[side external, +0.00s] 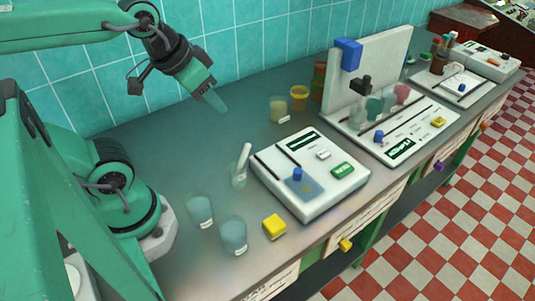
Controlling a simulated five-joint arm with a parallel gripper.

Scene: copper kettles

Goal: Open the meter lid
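A white meter (326,196) stands on the grey bench near the middle, with dark slots, a green display and a white button on top. Whether the panel covers an opening is hard to tell. My gripper (214,99) hangs in the air to the upper left of the meter, well apart from it, tip pointing down and right. Its fingers overlap in this view, so the gap between them is hidden.
A glass beaker with a white rod (240,172) stands left of the meter. Two bluish beakers (233,236) and a yellow block (274,227) are in front. Amber jars (299,97) stand behind. A larger white apparatus (392,130) stands to the right.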

